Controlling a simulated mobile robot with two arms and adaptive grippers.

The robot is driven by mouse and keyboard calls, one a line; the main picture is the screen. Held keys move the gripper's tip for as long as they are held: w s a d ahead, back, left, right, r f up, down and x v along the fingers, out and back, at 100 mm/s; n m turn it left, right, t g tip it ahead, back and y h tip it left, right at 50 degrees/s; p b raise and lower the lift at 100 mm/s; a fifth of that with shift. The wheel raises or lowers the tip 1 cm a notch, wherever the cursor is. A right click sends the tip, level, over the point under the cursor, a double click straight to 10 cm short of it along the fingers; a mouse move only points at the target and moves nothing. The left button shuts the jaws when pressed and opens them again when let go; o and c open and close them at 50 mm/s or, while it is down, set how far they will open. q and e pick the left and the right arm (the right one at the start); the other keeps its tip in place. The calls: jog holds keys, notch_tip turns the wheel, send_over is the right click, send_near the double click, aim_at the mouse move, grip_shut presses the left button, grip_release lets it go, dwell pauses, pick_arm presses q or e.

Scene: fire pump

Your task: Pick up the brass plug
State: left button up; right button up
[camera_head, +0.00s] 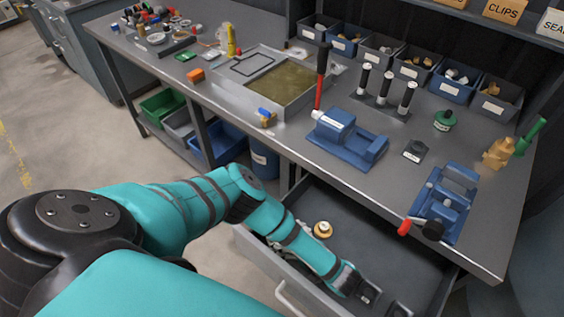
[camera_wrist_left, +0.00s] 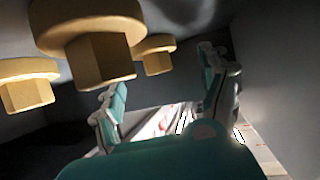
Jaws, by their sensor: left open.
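A brass plug (camera_head: 322,229) lies in the open drawer, beside my left forearm in the head view. The left wrist view shows a large brass plug (camera_wrist_left: 92,45) with a round flange and a hexagonal part, close to the camera. Another plug (camera_wrist_left: 27,88) is at the left edge and a third (camera_wrist_left: 155,55) is farther right. My left gripper (camera_head: 368,292) is down in the drawer, partly hidden by the arm. In the left wrist view its fingers (camera_wrist_left: 162,85) are apart, with no plug visibly held between them. My right gripper is not in view.
The drawer (camera_head: 395,255) is pulled out below the grey workbench (camera_head: 385,205); its walls are close to my arm. Small parts bins (camera_head: 455,85) line the back.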

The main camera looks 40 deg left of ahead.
pick_arm(q)
jog(key=shift+x, duration=0.95)
grip_shut()
